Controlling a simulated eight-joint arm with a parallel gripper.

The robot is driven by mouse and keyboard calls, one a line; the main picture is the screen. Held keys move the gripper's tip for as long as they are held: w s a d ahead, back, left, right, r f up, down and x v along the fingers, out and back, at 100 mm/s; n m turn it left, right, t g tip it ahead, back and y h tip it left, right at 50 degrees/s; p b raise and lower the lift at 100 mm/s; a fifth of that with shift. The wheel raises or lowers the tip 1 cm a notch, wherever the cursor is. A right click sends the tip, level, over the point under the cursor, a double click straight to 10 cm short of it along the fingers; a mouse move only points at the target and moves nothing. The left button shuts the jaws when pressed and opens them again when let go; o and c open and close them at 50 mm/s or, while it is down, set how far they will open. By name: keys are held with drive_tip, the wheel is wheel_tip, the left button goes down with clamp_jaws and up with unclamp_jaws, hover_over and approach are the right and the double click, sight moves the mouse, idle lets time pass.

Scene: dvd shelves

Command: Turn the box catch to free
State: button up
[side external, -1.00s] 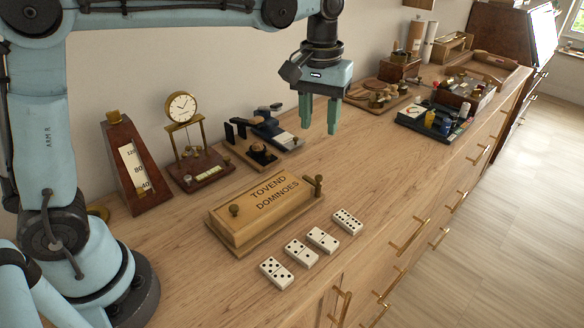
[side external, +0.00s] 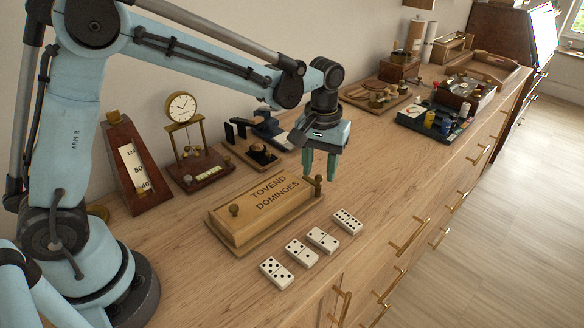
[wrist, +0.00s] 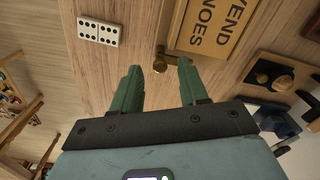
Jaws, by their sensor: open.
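The wooden dominoes box (side external: 262,207) lies on the cabinet top, its lid lettered "TOVEND DOMINOES". It also shows at the top of the wrist view (wrist: 214,28). The brass catch (side external: 318,186) stands at the box's right end. In the wrist view the catch (wrist: 160,62) shows just beyond and between my fingertips. My gripper (side external: 319,180) points down above the right end of the box, close to the catch. Its green fingers (wrist: 160,72) are apart with nothing held between them. I cannot tell whether a finger touches the catch.
Several white dominoes (side external: 322,239) lie in a row in front of the box. A metronome (side external: 135,168), a clock (side external: 187,140) and a small dark device on a board (side external: 262,153) stand behind it. A tray with bottles (side external: 433,121) is farther right. The wood between is clear.

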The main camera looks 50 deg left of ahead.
drive_tip(key=shift+f, duration=0.5)
clamp_jaws()
